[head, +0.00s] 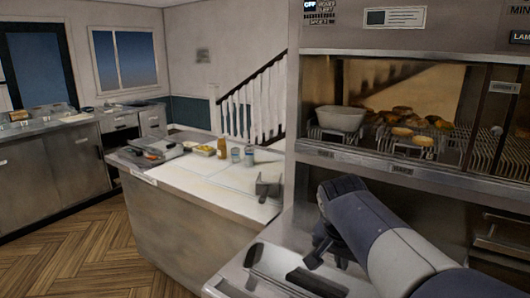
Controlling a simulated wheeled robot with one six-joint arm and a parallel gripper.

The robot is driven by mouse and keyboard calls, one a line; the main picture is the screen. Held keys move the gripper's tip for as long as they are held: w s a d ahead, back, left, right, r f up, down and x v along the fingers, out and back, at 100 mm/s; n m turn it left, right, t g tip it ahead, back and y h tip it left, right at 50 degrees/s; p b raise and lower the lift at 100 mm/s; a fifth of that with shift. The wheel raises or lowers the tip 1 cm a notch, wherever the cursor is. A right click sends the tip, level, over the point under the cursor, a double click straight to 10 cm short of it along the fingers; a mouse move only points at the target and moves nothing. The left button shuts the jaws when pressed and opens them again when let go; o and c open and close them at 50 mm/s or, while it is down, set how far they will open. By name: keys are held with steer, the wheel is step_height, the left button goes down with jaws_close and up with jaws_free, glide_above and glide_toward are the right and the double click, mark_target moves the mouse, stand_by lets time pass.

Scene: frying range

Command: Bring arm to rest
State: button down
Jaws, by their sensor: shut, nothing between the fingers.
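My arm reaches in from the lower right in the head view. My gripper (315,260) is the small dark end below the arm's rounded joint. It points down over the steel counter (238,275) at the bottom of the view. It is shut with nothing held. Its fingertips are small and dark here, and part of the gripper is hidden by my arm. I cannot tell how far it hangs above the counter.
A lit steel cabinet (375,170) on the right holds a white bowl (340,118) and several brown fried pieces (402,131) on wire racks. Wooden floor (75,255) is clear at left.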

steer(key=b, duration=0.2)
glide_above(338, 294)
step_height(338, 294, down, 6)
steer(key=shift+a+f, duration=0.15)
steer(key=shift+f, duration=0.05)
steer(key=shift+s+a+f, duration=0.2)
steer(key=shift+s+f, duration=0.25)
steer(key=shift+f, duration=0.15)
steer(key=shift+s, duration=0.1)
